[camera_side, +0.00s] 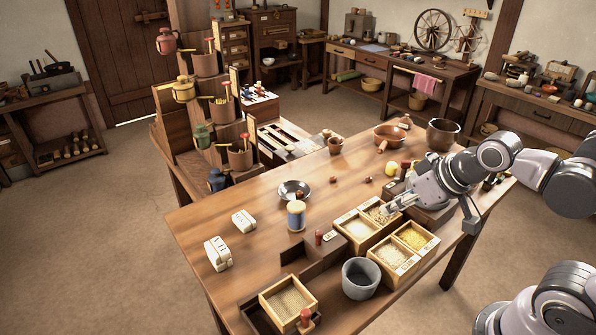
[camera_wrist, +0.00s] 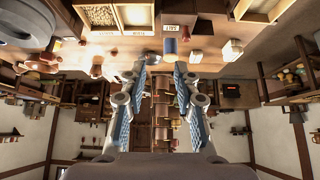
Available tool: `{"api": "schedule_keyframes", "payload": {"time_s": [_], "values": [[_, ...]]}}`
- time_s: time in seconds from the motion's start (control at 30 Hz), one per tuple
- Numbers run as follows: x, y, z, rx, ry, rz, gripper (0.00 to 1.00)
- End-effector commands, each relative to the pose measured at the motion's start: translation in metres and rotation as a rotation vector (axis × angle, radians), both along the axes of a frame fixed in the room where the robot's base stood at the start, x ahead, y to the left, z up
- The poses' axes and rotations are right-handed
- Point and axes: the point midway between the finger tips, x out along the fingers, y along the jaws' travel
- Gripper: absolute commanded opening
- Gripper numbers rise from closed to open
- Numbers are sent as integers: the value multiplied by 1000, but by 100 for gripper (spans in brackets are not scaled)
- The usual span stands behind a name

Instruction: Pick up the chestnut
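Small round brown things that look like chestnuts lie on the wooden table: one (camera_side: 333,180) right of the shallow metal dish (camera_side: 294,189), and another (camera_side: 368,180) farther right. A reddish-brown thing (camera_side: 299,195) shows at the dish. They are too small to tell exactly which is the chestnut. My gripper (camera_side: 389,209) is above the divided wooden trays at the right of the table, apart from these brown things. In the wrist view my gripper (camera_wrist: 160,72) has its two fingers spread with a gap between them, and nothing is held there.
Open trays of grain (camera_side: 358,229) stand below my gripper. A grey pot (camera_side: 360,279), a blue spool (camera_side: 296,214) and white labelled blocks (camera_side: 218,253) stand nearer the front and left. A copper bowl (camera_side: 389,136) and a dark pot (camera_side: 442,134) stand behind. The table's left middle is clear.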

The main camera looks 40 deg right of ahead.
Motion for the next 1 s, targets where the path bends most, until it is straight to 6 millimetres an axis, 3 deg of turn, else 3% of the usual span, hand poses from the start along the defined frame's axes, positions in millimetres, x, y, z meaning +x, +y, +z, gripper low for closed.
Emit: {"api": "schedule_keyframes", "payload": {"time_s": [0.07, 0.13, 0.57, 0.67, 1.0], "values": [[0, 0, 0, 0, 0, 0, 31], [0, 0, 0, -1, 1, 1, 49], [9, -4, 6, 6, 12, -31, 49], [24, -12, 15, 19, 31, -88, 49], [103, -57, 34, 71, 111, -379, 49]]}}
